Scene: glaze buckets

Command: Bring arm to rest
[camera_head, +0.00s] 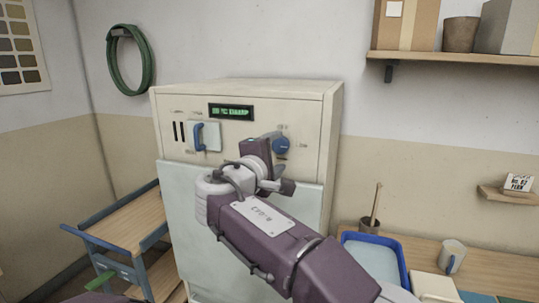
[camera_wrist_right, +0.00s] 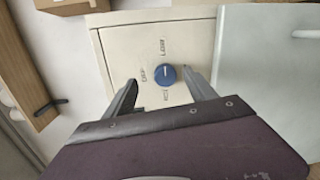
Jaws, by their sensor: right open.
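My right arm reaches up across the front of a cream cabinet (camera_head: 318,115). My right gripper (camera_head: 282,164) is open and empty close to the cabinet's upper right front, by the blue round knob (camera_head: 281,146). In the right wrist view, the two fingers of the gripper (camera_wrist_right: 160,80) are spread, with the blue knob (camera_wrist_right: 165,74) showing between and beyond them. I cannot tell how far the tips are from the panel. The knob has a white pointer mark and printed labels around it. My left gripper is not in view.
The cabinet carries a green-lit display (camera_head: 231,111) and a blue handle (camera_head: 198,135). A pale door panel (camera_head: 180,215) covers its lower front. A blue-framed wooden cart (camera_head: 125,225) stands left. At right, a bench (camera_head: 485,268) holds a blue tray (camera_head: 402,262) and a mug (camera_head: 452,256), below a shelf (camera_head: 460,58).

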